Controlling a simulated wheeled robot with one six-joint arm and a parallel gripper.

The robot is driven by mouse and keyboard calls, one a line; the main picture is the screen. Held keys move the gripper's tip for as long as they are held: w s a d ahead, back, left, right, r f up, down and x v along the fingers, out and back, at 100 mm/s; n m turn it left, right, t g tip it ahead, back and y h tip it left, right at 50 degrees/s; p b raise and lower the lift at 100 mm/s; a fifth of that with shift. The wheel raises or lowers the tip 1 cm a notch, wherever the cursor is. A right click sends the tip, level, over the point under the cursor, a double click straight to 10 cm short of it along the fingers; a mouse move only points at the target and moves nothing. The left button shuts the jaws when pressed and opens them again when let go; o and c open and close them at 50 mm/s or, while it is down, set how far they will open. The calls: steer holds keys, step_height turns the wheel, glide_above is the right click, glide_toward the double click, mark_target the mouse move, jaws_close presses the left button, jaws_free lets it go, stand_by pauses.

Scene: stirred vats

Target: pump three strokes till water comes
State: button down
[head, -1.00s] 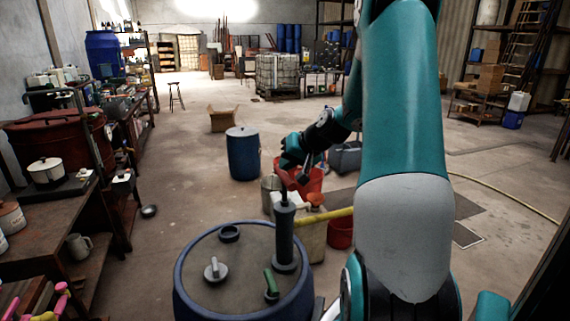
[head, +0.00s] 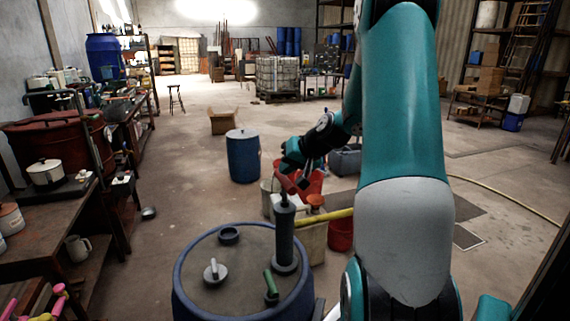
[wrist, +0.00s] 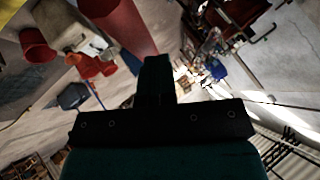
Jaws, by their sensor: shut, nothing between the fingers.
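The pump (head: 284,236) is a dark grey upright cylinder on the lid of a blue drum (head: 180,290), with a thin rod at its top. A red handle (head: 287,184) sits at the top of the rod, and a large red bar (wrist: 118,24) shows close up in the wrist view. A yellow spout (head: 328,215) runs right from the pump. No water is visible.
Another blue drum (head: 243,157) stands farther back. A cluttered bench (head: 40,255) lines the left. The mid floor is mostly clear.

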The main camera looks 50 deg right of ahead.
mark_target(287, 178)
steer(key=shift+f+b, duration=1.4)
steer(key=shift+f, duration=0.45)
stand_by(1.0)
steer(key=shift+r, duration=0.1)
steer(key=shift+r+p, duration=2.75)
steer(key=shift+r, duration=0.8)
step_height(287, 178, up, 6)
steer(key=p, duration=0.4)
steer(key=shift+p, duration=0.3)
